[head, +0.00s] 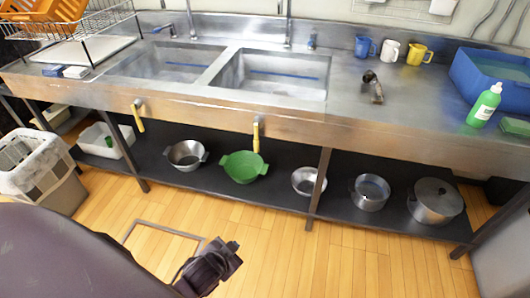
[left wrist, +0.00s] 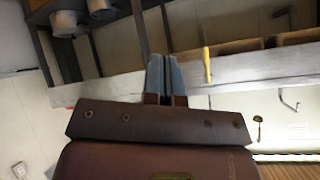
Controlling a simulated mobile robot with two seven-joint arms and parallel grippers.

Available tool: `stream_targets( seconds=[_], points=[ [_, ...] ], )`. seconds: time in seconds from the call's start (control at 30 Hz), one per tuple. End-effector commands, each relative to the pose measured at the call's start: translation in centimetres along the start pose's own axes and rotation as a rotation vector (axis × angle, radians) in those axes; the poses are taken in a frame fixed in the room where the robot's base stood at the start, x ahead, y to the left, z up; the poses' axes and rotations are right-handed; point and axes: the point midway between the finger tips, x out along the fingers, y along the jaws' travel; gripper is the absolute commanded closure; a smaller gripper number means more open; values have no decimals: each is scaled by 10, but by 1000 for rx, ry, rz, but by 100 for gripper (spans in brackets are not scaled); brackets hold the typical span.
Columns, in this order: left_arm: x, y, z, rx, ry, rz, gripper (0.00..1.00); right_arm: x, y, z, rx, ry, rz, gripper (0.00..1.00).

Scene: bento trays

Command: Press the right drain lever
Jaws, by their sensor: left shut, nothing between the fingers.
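The right drain lever (head: 256,137), with a yellow handle, hangs down from the front of the steel counter below the right basin. The left drain lever (head: 139,118) hangs below the left basin. My left gripper (head: 232,251) is low over the wooden floor, in front of the counter and well apart from both levers. In the left wrist view its fingers (left wrist: 165,76) are together and hold nothing. One yellow lever (left wrist: 207,65) shows there, right of the fingers; I cannot tell which. My right gripper is not in view.
A green colander (head: 244,167), steel bowls and pots stand on the dark lower shelf. Mugs, a green soap bottle (head: 484,105) and a blue tub (head: 490,75) are on the counter's right. A bin (head: 40,172) stands at left.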

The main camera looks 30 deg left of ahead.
Motion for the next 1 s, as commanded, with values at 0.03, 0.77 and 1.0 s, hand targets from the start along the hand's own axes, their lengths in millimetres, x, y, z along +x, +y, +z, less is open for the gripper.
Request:
stream_targets(
  seconds=[0.03,0.77,1.0],
  points=[
    [27,3,2,59,-29,-18,100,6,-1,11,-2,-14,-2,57],
    [233,-47,-137,712,-257,-716,100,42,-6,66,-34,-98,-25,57],
    [248,-57,-188,778,-256,-920,100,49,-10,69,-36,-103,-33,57]
  ],
)
